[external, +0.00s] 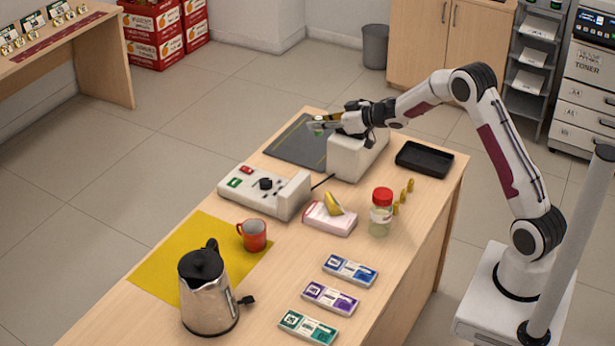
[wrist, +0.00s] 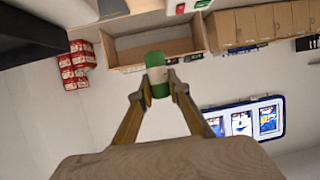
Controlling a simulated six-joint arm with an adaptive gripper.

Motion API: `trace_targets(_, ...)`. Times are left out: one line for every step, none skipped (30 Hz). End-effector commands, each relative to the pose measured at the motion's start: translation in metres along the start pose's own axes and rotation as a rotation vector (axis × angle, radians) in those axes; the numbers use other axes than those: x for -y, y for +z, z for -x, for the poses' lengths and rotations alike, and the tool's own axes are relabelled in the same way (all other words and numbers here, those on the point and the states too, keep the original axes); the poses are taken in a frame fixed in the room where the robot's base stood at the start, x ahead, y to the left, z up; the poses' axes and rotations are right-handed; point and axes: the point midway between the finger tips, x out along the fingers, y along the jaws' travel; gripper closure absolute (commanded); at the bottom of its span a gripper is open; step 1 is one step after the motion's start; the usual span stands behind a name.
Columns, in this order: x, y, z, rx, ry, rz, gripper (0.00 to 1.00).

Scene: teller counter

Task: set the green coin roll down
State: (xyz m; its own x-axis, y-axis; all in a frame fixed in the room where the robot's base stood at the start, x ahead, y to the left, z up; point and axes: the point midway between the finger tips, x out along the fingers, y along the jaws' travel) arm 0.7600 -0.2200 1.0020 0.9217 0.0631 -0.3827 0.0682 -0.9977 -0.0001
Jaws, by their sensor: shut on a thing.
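The green coin roll (wrist: 156,78) is in the wrist view, green with a pale band around its middle. My gripper (wrist: 157,92) is shut on it, one fingertip on each side. In the external view my gripper (external: 322,123) is held over the far end of the counter, beside the white box-shaped machine (external: 355,158) and above the dark mat (external: 292,148). The roll is small and mostly hidden there, and its exact height above the mat cannot be told.
A black tray (external: 425,158) lies right of the machine. A switch box (external: 264,190), red mug (external: 252,236), kettle (external: 208,290) and blue, purple and green packs (external: 308,327) occupy the nearer counter.

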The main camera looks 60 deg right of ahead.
Motion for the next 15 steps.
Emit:
trace_targets(0.000, -0.007, 0.002, -0.003, 0.001, 0.002, 1.00)
trace_targets(0.000, -0.010, 0.004, -0.003, 0.001, 0.001, 1.00)
trace_targets(0.000, -0.015, 0.006, -0.003, 0.000, 0.003, 1.00)
trace_targets(0.000, -0.019, 0.007, -0.004, 0.001, 0.002, 1.00)
trace_targets(0.000, -0.023, 0.009, -0.004, 0.001, 0.002, 1.00)
trace_targets(-0.001, -0.026, 0.011, -0.003, 0.002, 0.002, 1.00)
trace_targets(-0.005, -0.021, 0.016, 0.001, 0.005, -0.001, 1.00)
trace_targets(-0.008, -0.019, 0.019, 0.001, 0.006, -0.001, 1.00)
trace_targets(-0.011, -0.017, 0.024, 0.002, 0.009, -0.002, 1.00)
trace_targets(-0.014, -0.015, 0.028, 0.003, 0.011, -0.002, 1.00)
trace_targets(-0.016, -0.014, 0.032, 0.002, 0.012, -0.003, 1.00)
trace_targets(-0.019, -0.011, 0.037, 0.003, 0.013, -0.003, 1.00)
trace_targets(-0.022, -0.009, 0.042, 0.004, 0.015, -0.003, 1.00)
trace_targets(-0.025, -0.007, 0.047, 0.004, 0.018, -0.003, 1.00)
trace_targets(-0.028, -0.004, 0.053, 0.005, 0.019, -0.003, 1.00)
